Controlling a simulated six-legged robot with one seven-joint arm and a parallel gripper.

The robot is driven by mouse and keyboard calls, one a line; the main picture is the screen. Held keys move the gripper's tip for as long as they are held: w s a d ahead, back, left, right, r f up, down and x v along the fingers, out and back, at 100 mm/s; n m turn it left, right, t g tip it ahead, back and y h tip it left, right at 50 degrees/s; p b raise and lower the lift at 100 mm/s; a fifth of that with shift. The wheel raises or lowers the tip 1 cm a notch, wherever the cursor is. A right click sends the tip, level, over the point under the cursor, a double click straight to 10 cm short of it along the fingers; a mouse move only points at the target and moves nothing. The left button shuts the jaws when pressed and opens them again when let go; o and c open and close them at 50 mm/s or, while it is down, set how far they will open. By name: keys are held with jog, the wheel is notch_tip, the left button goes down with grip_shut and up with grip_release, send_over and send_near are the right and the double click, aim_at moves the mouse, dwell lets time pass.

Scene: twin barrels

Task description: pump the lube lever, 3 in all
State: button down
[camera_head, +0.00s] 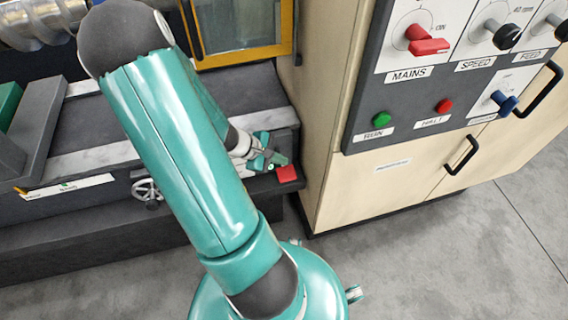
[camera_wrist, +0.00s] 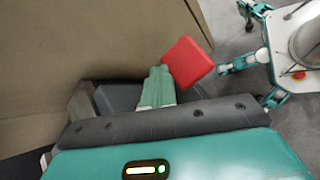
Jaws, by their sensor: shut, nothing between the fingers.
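A red block-shaped handle (camera_head: 287,173) shows at the right end of the dark machine bed, low beside the cabinet. It looks like the grip of the lube lever; no lever shaft or label is visible. It also shows in the wrist view (camera_wrist: 187,62), tilted, just beyond and to the right of my fingertips. My gripper (camera_head: 279,160) is at the handle's upper left in the head view. In the wrist view its green fingers (camera_wrist: 158,72) are together with nothing between them. The fingers are very close to the handle; I cannot tell whether they touch it.
A beige cabinet (camera_head: 385,185) stands right of the handle, with a MAINS switch (camera_head: 428,45), RUN button (camera_head: 381,119) and other controls on its panel. A small handwheel (camera_head: 146,190) is on the bed front at left. Grey floor (camera_head: 430,260) is open in front of the cabinet.

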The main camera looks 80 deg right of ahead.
jog(key=shift+d+r, duration=0.1)
jog(key=shift+r, duration=0.8)
jog(key=shift+w+d+r, duration=0.15)
jog(key=shift+r, duration=1.1)
jog(key=shift+w+d+r, duration=0.1)
jog(key=shift+d+r, duration=0.05)
jog(key=shift+r, duration=1.05)
jog(key=shift+w, duration=0.1)
jog(key=w+a+r+t, duration=0.4)
jog(key=w+a+r, duration=0.1)
jog(key=w+a, duration=0.25)
jog(key=w+a+r+t, duration=0.3)
jog(key=w+a+r, duration=0.2)
jog(key=w+a, duration=0.3)
jog(key=w+a+r+t+y, duration=0.1)
jog(key=a+r, duration=0.3)
jog(key=a, duration=0.4)
jog(key=w+a+r+t+y, duration=0.1)
jog(key=a+r+t+y, duration=0.1)
jog(key=a+r, duration=0.3)
jog(key=w+a+r+n+t+y, duration=0.1)
jog(key=a+r+t, duration=0.2)
jog(key=a, duration=0.7)
jog(key=shift+a+r+t, duration=0.35)
jog(key=shift+r+t, duration=0.05)
jog(key=shift+r, duration=0.25)
